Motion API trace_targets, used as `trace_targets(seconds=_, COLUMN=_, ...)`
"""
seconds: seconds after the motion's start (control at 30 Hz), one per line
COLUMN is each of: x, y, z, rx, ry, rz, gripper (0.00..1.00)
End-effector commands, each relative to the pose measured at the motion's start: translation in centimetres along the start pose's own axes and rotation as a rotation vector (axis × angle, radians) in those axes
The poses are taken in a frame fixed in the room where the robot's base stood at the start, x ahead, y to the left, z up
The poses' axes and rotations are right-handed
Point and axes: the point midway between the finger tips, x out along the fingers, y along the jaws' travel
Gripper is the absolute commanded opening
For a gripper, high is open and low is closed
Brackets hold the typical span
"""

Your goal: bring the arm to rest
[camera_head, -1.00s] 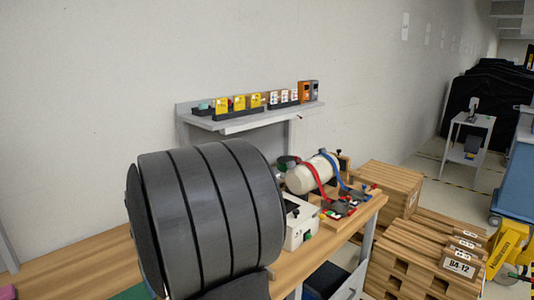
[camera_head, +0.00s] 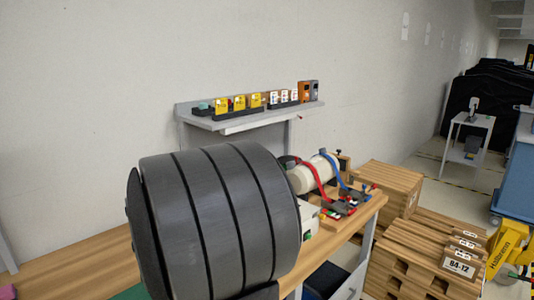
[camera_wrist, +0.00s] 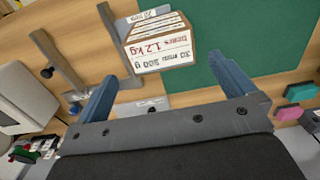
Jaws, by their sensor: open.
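My gripper (camera_wrist: 163,68) shows in the wrist view with its two blue-grey fingers spread wide and nothing held between them. A small brown block with a white printed label (camera_wrist: 160,50) lies beyond the fingertips, apart from them as far as I can tell. It sits by the edge of a green mat (camera_wrist: 240,35) on the wooden table. In the head view my large dark grey arm link fills the lower left and hides much of the bench. The gripper itself does not show there.
A wall shelf (camera_head: 245,123) holds yellow, white and orange items. A cream cylinder with red and blue straps (camera_head: 305,177) lies on the bench (camera_head: 348,228) beside my arm. Wooden crates (camera_head: 410,262) stand to the right. Metal brackets (camera_wrist: 60,65) and pink and green pieces (camera_wrist: 290,112) lie near the gripper.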

Motion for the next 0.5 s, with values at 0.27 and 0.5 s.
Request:
trace_targets(seconds=0.27, x=5.8, y=0.0, z=0.1, rx=0.000, ry=-0.004, rz=-0.001, gripper=1.00)
trace_targets(seconds=0.5, x=0.4, y=0.5, z=0.5, rx=0.003, ry=0.003, rz=0.001, gripper=1.00)
